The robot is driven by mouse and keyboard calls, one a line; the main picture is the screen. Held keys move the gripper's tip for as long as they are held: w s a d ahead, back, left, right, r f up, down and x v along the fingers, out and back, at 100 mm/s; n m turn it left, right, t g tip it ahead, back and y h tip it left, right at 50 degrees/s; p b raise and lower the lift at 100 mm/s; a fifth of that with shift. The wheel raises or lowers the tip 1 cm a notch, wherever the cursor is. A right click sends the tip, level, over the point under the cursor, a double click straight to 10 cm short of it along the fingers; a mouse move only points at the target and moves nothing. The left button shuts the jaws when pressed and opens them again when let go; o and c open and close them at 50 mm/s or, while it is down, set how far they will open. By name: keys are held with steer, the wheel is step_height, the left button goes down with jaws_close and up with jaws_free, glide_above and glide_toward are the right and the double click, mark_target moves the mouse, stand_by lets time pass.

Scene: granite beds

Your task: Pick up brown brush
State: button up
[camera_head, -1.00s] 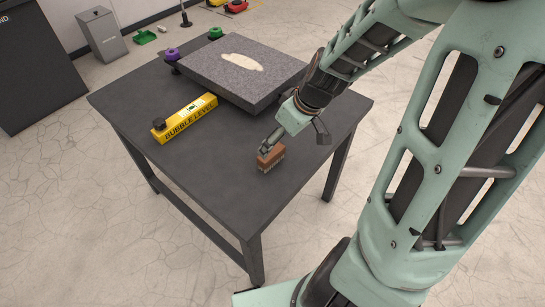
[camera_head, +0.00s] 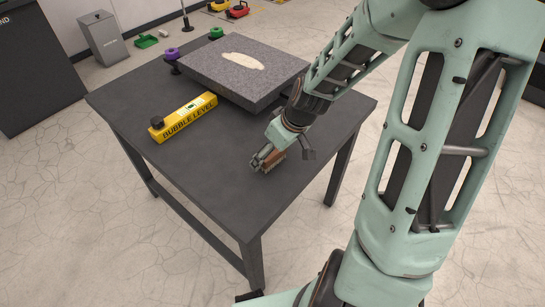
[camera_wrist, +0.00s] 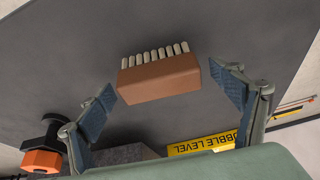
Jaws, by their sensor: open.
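The brown brush (camera_wrist: 158,78) is a brick-shaped block with a row of pale bristle tufts along one side. It rests on the dark table (camera_head: 205,185). In the head view the brush (camera_head: 279,156) is partly hidden by my gripper (camera_head: 262,164). In the wrist view my gripper (camera_wrist: 172,98) is open, with one blue-padded finger near each end of the brush. The left pad is very close to the block's left end, and a small gap shows at the right. I cannot tell whether either pad touches it.
A yellow bubble level (camera_head: 184,117) lies on the table to the left. A granite slab (camera_head: 225,77) stands at the back, with purple (camera_head: 172,54) and green (camera_head: 216,33) knobs near it. The table's front area is clear.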

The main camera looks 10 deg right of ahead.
steer(key=shift+c, duration=0.6)
steer(key=c, duration=1.2)
steer(key=shift+o, duration=0.2)
steer(key=shift+r, duration=0.1)
steer(key=shift+r+p, duration=0.7)
steer(key=s+a+r+p, duration=0.7)
steer(key=a+r+p, duration=0.2)
steer(key=a+r, duration=0.2)
steer(key=shift+s+a+r, duration=0.25)
steer(key=shift+s+a, duration=0.1)
